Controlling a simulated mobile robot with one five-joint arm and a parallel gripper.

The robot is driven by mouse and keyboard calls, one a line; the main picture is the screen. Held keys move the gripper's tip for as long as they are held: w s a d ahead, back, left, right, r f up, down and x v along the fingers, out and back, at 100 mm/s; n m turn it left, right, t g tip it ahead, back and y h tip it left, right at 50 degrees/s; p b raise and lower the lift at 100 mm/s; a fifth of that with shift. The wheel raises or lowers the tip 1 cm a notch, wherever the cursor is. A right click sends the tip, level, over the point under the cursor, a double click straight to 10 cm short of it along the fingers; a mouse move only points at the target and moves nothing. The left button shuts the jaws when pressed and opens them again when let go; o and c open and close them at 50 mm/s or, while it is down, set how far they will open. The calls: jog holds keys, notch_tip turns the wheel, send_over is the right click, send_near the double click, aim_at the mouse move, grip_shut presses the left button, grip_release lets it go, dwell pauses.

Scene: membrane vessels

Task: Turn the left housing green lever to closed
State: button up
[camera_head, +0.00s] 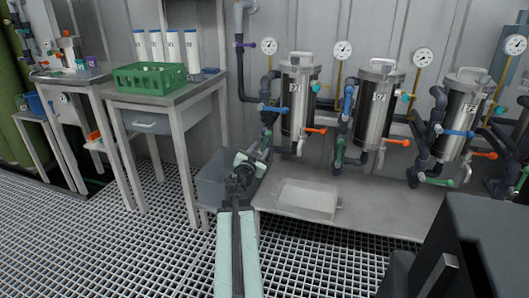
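The left housing (297,108) is an upright steel cylinder with a dark band and a label. It has a blue lever (273,108) on its left and an orange lever (315,129) at its lower right. A green lever (267,137) shows at the lower left, on the dark pipework beside the housing. My arm reaches up from the bottom of the picture, and my gripper (257,158) is just below and left of the green lever. I cannot tell whether they touch. The fingers are too small and dark to read, and part of the pipe behind them is hidden.
Two similar housings (378,110) (457,122) stand to the right with their own levers. A white tray (307,200) lies on the low shelf (375,210). A grey bin (214,180) is left of my gripper. A table (165,98) with a green crate (150,79) stands at left.

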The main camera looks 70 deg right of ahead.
aim_at(265, 141)
jog(key=d, duration=0.7)
jog(key=shift+w+d, duration=0.3)
jog(key=shift+d, duration=0.1)
jog(key=shift+c, duration=0.2)
grip_shut()
jog(key=shift+a, duration=0.2)
dwell(0.6)
